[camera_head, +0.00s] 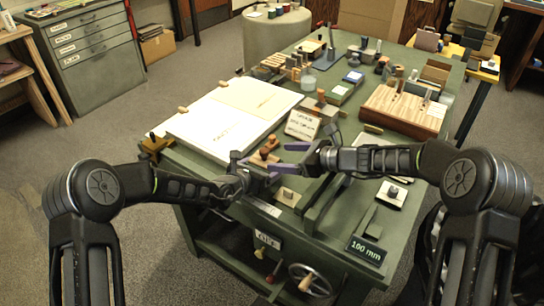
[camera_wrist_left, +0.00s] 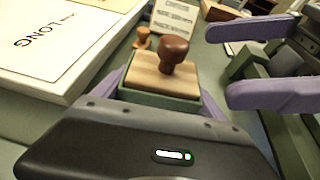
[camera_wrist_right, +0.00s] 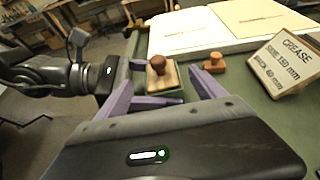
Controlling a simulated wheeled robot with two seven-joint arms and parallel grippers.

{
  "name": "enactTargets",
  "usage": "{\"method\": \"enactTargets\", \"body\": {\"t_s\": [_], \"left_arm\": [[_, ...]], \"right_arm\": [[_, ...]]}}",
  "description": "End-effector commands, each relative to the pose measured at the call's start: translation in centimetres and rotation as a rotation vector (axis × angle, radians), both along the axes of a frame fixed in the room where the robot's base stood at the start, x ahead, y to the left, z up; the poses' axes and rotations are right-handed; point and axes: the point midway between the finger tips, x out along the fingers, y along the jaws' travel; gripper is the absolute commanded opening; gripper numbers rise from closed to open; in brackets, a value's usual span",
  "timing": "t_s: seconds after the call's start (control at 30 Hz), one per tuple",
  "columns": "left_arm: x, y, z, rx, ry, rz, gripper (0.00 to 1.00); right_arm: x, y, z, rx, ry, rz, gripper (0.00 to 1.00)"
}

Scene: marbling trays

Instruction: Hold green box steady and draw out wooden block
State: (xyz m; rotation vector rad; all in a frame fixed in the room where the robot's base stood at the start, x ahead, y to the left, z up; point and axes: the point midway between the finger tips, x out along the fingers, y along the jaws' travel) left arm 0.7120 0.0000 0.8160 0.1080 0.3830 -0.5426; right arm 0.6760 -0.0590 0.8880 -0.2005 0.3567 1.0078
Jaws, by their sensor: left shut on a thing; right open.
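The green box (camera_wrist_left: 160,100) is a small open box between the purple fingers of my left gripper (camera_head: 266,170), which is shut on its sides. The pale wooden block (camera_wrist_left: 150,75) with a dark brown knob (camera_wrist_left: 174,50) sits in the box, its top showing above the rim. In the right wrist view the block (camera_wrist_right: 170,78) lies beyond the fingertips. My right gripper (camera_head: 291,156) is open and empty, to the right of the box. Its fingers also show in the left wrist view, apart from the knob. The box is mostly hidden in the head view.
A small orange-brown stamp (camera_wrist_right: 214,63) stands close behind the box. A lettered sign (camera_wrist_right: 290,62) stands further back. A large white board (camera_head: 225,125) lies to the left. A striped wooden block (camera_head: 402,108) and several tools crowd the table's back and right.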

Motion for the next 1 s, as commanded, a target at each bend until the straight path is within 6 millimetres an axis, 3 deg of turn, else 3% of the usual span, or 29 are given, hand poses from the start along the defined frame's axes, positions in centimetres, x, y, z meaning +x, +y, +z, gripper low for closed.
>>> {"method": "enactTargets", "body": {"t_s": [0.23,0.63,0.67,0.87,1.0], "left_arm": [[0.0,0.0,0.0,-0.001,-0.001,0.0,0.33],[0.0,0.0,0.0,-0.001,-0.001,0.0,0.33],[0.0,0.0,0.0,-0.001,-0.001,0.0,0.82],[0.0,0.0,0.0,-0.001,-0.001,0.0,0.99],[0.0,0.0,0.0,0.0,0.0,0.0,1.0]], "right_arm": [[-1.8,-3.0,1.4,-0.001,0.001,-0.002,0.79],[-2.2,-3.6,1.7,0.0,0.001,0.0,0.79],[-2.2,-3.6,1.7,0.0,0.001,0.0,0.79],[-2.2,-3.5,1.7,0.0,0.001,0.0,0.79],[-2.2,-3.5,1.7,0.0,0.001,0.0,0.79]]}}
